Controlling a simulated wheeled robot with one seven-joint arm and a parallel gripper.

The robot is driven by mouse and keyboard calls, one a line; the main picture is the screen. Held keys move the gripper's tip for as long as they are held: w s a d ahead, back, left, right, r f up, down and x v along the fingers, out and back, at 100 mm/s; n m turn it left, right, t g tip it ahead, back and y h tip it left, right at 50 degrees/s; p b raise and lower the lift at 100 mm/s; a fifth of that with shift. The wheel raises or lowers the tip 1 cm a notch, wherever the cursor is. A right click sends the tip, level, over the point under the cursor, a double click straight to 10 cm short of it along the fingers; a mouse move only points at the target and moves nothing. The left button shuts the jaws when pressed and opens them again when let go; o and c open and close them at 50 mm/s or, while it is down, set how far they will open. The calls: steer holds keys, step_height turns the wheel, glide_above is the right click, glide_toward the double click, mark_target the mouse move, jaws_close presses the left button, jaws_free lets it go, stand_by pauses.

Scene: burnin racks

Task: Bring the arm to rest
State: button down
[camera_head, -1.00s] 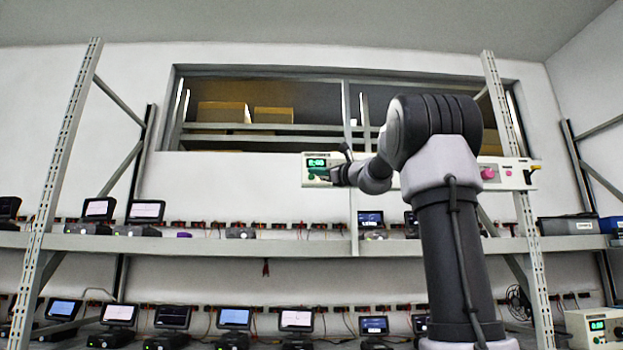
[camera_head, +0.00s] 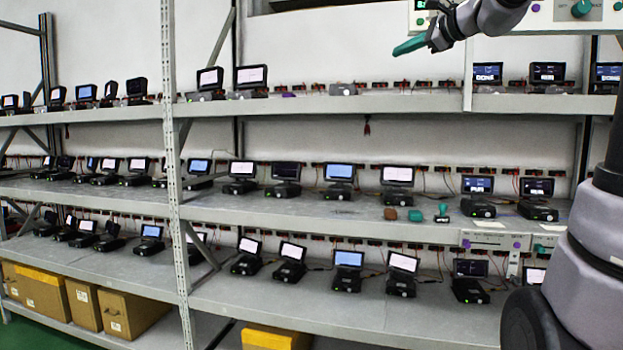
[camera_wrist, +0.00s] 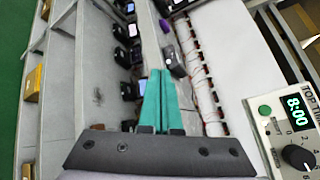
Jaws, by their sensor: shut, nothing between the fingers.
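My gripper (camera_head: 410,45) shows at the top right of the head view, with its teal fingers pointing left. In the wrist view its two teal fingers (camera_wrist: 160,88) lie close together, shut with nothing between them. It is in the air in front of the rack, apart from the shelves. My arm comes in from the right edge of the head view, and part of it is out of the picture.
A timer panel (camera_wrist: 295,125) reading 8:00 is close on the right in the wrist view. The rack's shelves (camera_head: 270,207) hold several small screen devices. A rack upright (camera_head: 172,180) stands left of centre. Cardboard boxes (camera_head: 125,312) sit at the lower left.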

steer(key=s+f+n+g+h, duration=0.3)
steer(key=s+f+n, duration=0.3)
steer(key=s+f, duration=0.6)
steer(key=s+d+f+n+g+h, duration=0.1)
steer(key=s+f+n+g+h, duration=0.2)
steer(key=s+f+n, duration=0.4)
steer(key=s+f, duration=0.5)
steer(key=f, duration=0.5)
steer(key=shift+s+n+g+h, duration=0.3)
steer(key=shift+s+g+h, duration=0.05)
steer(key=shift+g+h, duration=0.05)
steer(key=shift+f, duration=0.1)
